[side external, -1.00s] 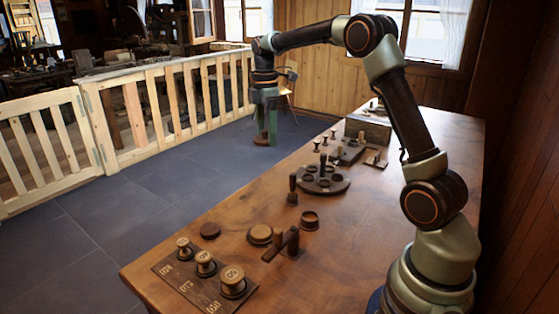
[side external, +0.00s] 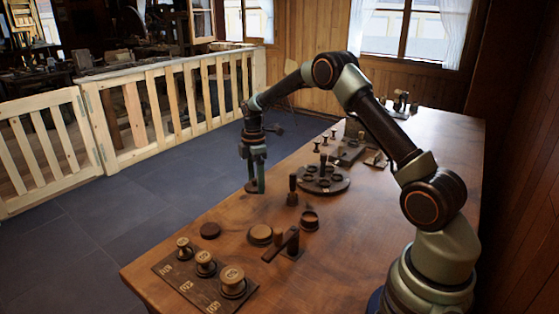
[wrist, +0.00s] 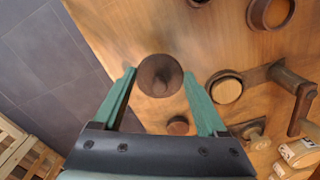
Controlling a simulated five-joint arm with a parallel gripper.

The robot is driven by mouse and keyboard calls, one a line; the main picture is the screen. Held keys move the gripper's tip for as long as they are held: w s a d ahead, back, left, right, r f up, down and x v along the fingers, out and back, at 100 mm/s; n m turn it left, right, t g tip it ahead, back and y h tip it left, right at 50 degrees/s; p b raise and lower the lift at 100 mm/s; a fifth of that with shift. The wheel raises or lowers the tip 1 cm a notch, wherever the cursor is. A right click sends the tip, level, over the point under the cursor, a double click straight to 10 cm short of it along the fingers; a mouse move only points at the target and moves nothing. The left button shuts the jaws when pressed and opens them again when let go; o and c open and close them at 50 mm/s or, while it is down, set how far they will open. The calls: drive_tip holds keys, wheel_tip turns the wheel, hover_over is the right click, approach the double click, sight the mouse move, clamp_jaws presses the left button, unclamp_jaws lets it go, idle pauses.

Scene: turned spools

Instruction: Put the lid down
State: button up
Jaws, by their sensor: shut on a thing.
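My gripper (side external: 256,176) is shut on a dark round lid (side external: 253,188) and holds it in the air near the table's left long edge. A low round box with a pale top (side external: 260,235) and a dark-rimmed open cup (side external: 309,220) stand on the table, apart from the lid. A flat dark disc (side external: 210,230) lies left of the box. The box (wrist: 226,90) and disc (wrist: 178,125) also show in the wrist view.
A post with a crossbar (side external: 284,245) stands beside the box. A board with three spools (side external: 205,275) lies at the near end. A dark peg (side external: 292,190) and a round rack (side external: 322,180) stand farther back. The table (side external: 360,215) is clear toward my base.

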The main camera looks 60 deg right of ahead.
sight(257, 205)
drive_tip(key=shift+f, duration=2.85)
drive_tip(key=shift+f, duration=0.15)
drive_tip(key=o, duration=1.2)
drive_tip(key=shift+o, duration=0.2)
